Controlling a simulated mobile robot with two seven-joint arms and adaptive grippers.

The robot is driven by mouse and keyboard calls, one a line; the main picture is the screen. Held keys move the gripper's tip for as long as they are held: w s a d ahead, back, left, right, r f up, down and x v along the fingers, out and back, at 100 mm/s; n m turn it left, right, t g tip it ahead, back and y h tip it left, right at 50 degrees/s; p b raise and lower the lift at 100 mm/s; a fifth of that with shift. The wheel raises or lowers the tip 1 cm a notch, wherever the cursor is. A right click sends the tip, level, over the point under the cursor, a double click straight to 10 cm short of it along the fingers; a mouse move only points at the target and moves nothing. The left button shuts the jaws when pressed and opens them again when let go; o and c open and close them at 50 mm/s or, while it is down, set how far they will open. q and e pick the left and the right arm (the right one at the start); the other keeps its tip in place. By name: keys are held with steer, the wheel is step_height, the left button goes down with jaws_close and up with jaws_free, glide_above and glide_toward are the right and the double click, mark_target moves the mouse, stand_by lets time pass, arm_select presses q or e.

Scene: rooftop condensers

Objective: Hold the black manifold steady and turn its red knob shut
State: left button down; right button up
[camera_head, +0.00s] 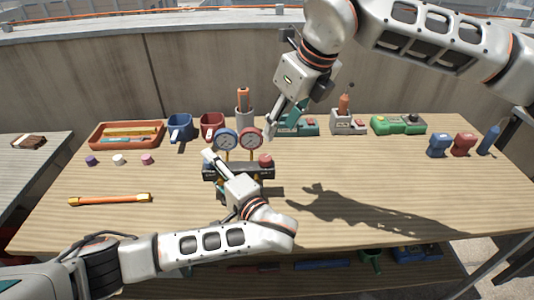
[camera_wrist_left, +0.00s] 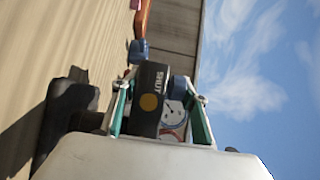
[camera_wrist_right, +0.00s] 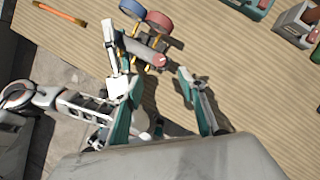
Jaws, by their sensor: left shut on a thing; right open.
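The black manifold (camera_head: 240,176) stands upright on the table with a blue gauge (camera_head: 225,138) and a red gauge (camera_head: 251,138) on top. Its red knob (camera_head: 265,160) is at the right end; it also shows in the right wrist view (camera_wrist_right: 160,61). My left gripper (camera_head: 217,171) is shut on the manifold's left end. In the left wrist view the manifold (camera_wrist_left: 150,98), with a "SHUT" label, lies between the fingers. My right gripper (camera_head: 277,127) is open and empty, above and behind the red knob; the jaws' gap to the knob is hard to judge.
Blue and red items (camera_head: 462,145) stand right. The table's front right is clear.

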mark_target(265, 157)
steer(key=shift+n, duration=0.5)
steer(key=x, duration=1.1)
steer(key=shift+s+a+f, duration=0.1)
steer(key=shift+f, duration=0.3)
steer(key=c, duration=1.1)
